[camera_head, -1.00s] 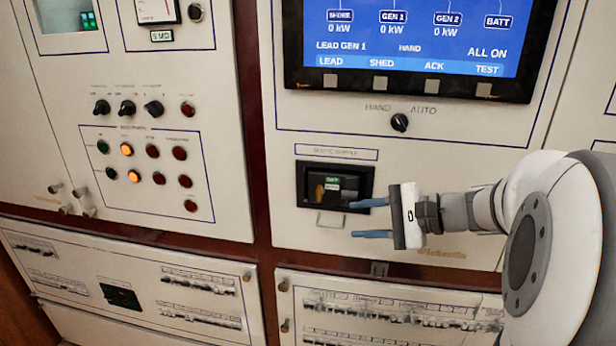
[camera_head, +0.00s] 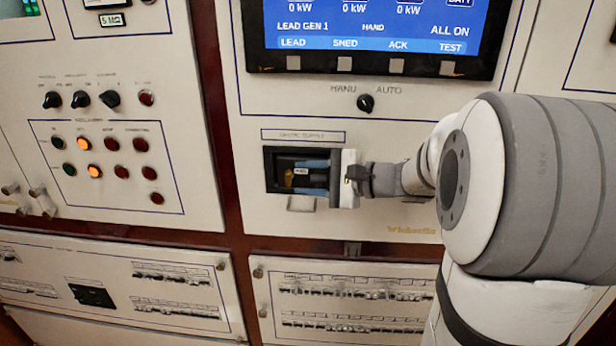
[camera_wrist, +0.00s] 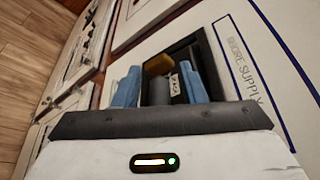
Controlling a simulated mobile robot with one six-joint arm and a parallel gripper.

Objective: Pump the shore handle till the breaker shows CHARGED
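The shore supply breaker (camera_head: 269,172) sits in a dark recessed window under a name plate. Its frame also shows in the wrist view (camera_wrist: 207,58), beside the words SHORE SUPPLY. My gripper (camera_head: 302,177) is at the window with its two blue fingers apart and reaching into it. In the wrist view my gripper (camera_wrist: 158,72) has a dark grey part (camera_wrist: 158,93) between the fingers, perhaps the handle; I cannot tell whether they touch it. A yellow part (camera_wrist: 157,64) and a small pale label (camera_wrist: 173,83) lie beyond. The label's wording is unreadable.
A pale tab (camera_head: 300,204) sticks out below the window. A panel with lamps and knobs (camera_head: 105,160) stands left, with breaker rows (camera_head: 345,292) below.

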